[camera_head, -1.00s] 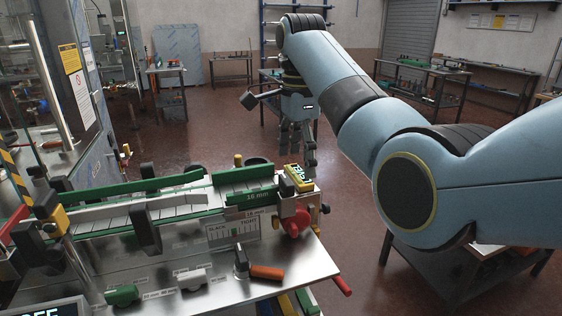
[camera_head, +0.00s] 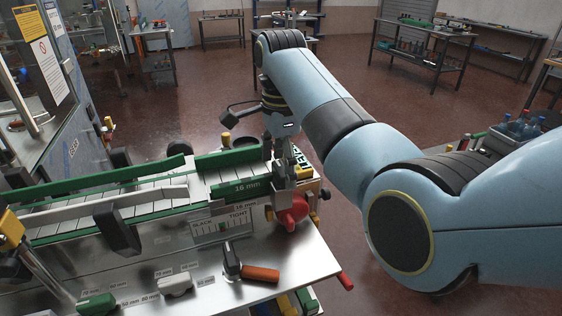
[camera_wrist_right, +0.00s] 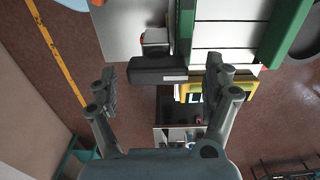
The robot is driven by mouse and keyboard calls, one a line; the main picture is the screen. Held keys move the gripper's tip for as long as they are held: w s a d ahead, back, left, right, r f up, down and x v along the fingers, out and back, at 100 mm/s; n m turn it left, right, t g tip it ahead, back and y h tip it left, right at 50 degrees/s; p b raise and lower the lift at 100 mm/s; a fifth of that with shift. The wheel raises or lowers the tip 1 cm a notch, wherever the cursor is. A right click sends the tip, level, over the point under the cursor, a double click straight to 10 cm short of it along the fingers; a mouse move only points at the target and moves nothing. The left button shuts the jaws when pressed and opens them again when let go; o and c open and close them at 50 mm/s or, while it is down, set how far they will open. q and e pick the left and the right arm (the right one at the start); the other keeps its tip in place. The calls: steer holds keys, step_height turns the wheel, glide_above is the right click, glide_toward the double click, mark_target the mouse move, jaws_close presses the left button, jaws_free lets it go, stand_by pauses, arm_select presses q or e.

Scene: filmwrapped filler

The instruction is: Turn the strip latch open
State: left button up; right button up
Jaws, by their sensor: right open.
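My right gripper (camera_head: 279,165) is over the right end of the conveyor, next to the red knob (camera_head: 293,212). In the right wrist view its two fingers (camera_wrist_right: 166,88) are spread wide, with nothing held between them. A dark bar (camera_wrist_right: 158,69) with a small pale label, which looks like the strip latch, lies across the view just beyond and between the fingertips, beside the end of the white conveyor slats. I see no contact with it. In the head view the gripper hides this spot. My left gripper is not in view.
A yellow-framed display (camera_wrist_right: 215,90) is close to the right-hand finger. Green guide rails (camera_head: 95,182) run along the conveyor. The floor beyond the bench end is open.

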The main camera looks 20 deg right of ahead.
steer(key=shift+s+a+f, duration=0.1)
steer(key=shift+f, duration=0.3)
steer(key=shift+c, duration=1.6)
steer(key=c, duration=0.9)
steer(key=shift+o, duration=0.2)
steer(key=n, duration=0.4)
steer(key=shift+r, duration=0.1)
steer(key=n, duration=0.9)
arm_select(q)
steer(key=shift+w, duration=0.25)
arm_select(e)
steer(key=shift+r+n, duration=0.1)
steer(key=shift+n, duration=2.4)
